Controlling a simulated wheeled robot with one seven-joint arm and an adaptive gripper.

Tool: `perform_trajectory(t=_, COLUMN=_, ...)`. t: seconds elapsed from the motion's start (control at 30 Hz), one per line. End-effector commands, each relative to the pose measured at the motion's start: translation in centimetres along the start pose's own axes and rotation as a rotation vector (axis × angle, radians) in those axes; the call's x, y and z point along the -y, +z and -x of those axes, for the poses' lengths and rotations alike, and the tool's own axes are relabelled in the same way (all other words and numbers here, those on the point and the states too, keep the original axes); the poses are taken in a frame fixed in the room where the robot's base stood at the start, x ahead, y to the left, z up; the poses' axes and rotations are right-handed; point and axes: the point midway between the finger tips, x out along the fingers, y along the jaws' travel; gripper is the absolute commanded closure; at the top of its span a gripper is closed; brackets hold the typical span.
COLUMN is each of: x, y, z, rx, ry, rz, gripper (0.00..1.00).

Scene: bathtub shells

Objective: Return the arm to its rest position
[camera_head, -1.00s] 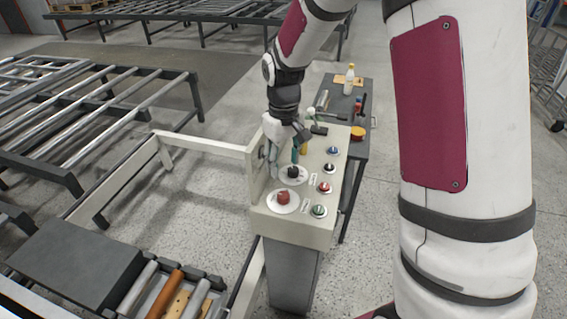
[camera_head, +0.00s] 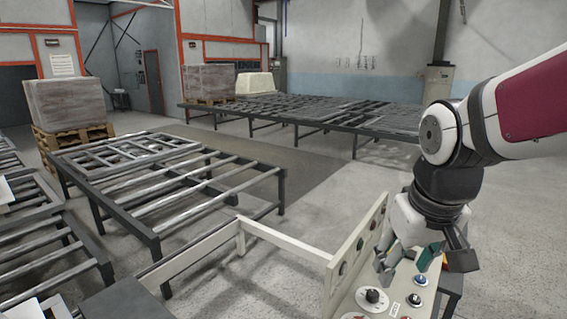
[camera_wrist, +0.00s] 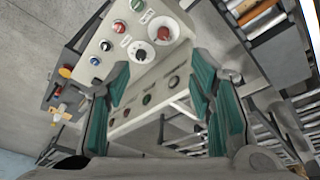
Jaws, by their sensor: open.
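My gripper (camera_head: 408,262) is at the right of the head view, at the end of my bent arm, above the control panel (camera_head: 342,270). Its green-padded fingers are apart with nothing between them. In the wrist view my gripper (camera_wrist: 160,100) also shows open, with the panel (camera_wrist: 172,68) beyond the fingers. The panel carries a black knob (camera_head: 372,298), a blue button (camera_head: 419,280) and red controls, one a large red knob (camera_wrist: 163,33). I cannot tell whether a finger touches the panel.
A white rail (camera_head: 285,240) joins the panel on its left. Roller conveyor frames (camera_head: 170,200) fill the left and middle. A wrapped pallet load (camera_head: 68,103) and a white tub (camera_head: 255,84) stand farther back. A side table with small items (camera_wrist: 58,95) stands beside the panel.

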Motion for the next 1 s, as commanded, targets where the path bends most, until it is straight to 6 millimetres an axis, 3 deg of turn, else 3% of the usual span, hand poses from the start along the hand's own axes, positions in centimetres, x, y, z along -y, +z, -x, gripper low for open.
perform_trajectory(t=0.03, x=0.1, y=1.1, z=1.4, rx=-0.031, ry=0.002, rz=-0.014, gripper=0.51)
perform_trajectory(t=0.2, x=0.6, y=4.9, z=4.5, rx=-0.112, ry=-0.001, rz=-0.064, gripper=0.51)
perform_trajectory(t=0.43, x=1.0, y=8.8, z=6.4, rx=-0.189, ry=-0.014, rz=-0.113, gripper=0.51)
perform_trajectory(t=0.77, x=1.2, y=9.9, z=6.7, rx=-0.209, ry=-0.02, rz=-0.127, gripper=0.51)
perform_trajectory(t=0.83, x=1.2, y=9.8, z=6.7, rx=-0.209, ry=-0.02, rz=-0.127, gripper=0.67)
perform_trajectory(t=1.0, x=1.2, y=9.8, z=6.7, rx=-0.209, ry=-0.02, rz=-0.126, gripper=0.67)
